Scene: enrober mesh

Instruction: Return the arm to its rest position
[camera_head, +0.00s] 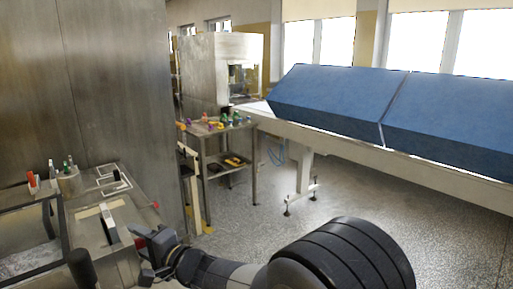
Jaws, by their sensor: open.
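My arm comes in from the bottom of the picture, with a large dark ribbed joint at the lower right and slimmer links reaching left. My gripper (143,253) is at the left end of the arm, beside the right edge of the metal bench (90,212). It is open, and I see nothing between its fingers.
A tall steel cabinet wall (100,90) rises behind the bench. A dark-framed opening (30,240) is at the far left. A small metal cart (228,150) with colored items stands further back. A conveyor with blue covers (340,100) runs along the right. Speckled floor (260,220) between is clear.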

